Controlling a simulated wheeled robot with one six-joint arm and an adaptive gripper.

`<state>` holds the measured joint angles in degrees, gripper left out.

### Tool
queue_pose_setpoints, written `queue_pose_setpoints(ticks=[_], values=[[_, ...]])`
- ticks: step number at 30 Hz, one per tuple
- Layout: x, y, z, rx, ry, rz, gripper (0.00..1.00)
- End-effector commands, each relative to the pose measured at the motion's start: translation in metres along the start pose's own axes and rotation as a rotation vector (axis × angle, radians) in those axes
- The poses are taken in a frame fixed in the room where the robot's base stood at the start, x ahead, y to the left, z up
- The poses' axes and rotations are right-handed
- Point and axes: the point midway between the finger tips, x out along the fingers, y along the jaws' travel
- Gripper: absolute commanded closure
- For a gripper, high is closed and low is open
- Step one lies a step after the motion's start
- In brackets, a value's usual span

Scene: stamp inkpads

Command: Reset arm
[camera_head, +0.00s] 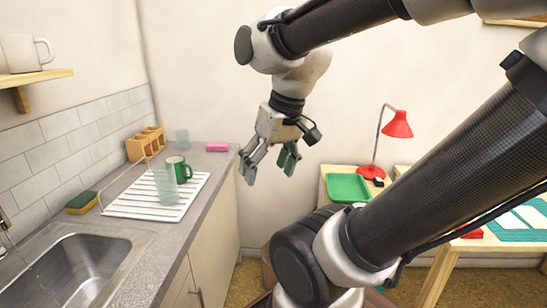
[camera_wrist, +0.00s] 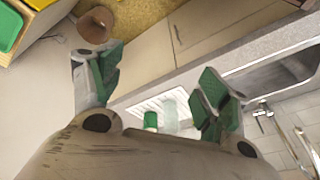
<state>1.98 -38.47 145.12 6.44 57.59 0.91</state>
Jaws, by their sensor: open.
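My gripper (camera_head: 268,168) hangs in the air in the head view, fingers pointing down, between the kitchen counter and the small table. Its fingers are spread apart with nothing between them. In the wrist view, the two fingers with green pads (camera_wrist: 157,80) are wide apart and empty. My arm crosses the upper and right parts of the head view and hides part of the table area.
On the counter (camera_head: 215,165) stand a white drying rack (camera_head: 135,207), a green mug (camera_head: 176,168), a pink block (camera_head: 217,147) and a sponge (camera_head: 81,203) beside the sink (camera_head: 70,275). A green tray (camera_head: 347,188) and red lamp (camera_head: 397,125) are on the table.

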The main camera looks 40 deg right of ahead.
Motion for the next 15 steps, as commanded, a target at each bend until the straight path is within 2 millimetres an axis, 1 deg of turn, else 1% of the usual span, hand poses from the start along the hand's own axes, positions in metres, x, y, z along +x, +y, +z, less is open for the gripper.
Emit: queue_pose_setpoints(ticks=[2,5,15], values=[[-0.01,0.007,-0.003,-0.063,0.057,0.041,0.24],[-0.017,0.012,-0.006,-0.103,0.093,0.071,0.24],[-0.018,0.014,-0.006,-0.112,0.1,0.08,0.24]])
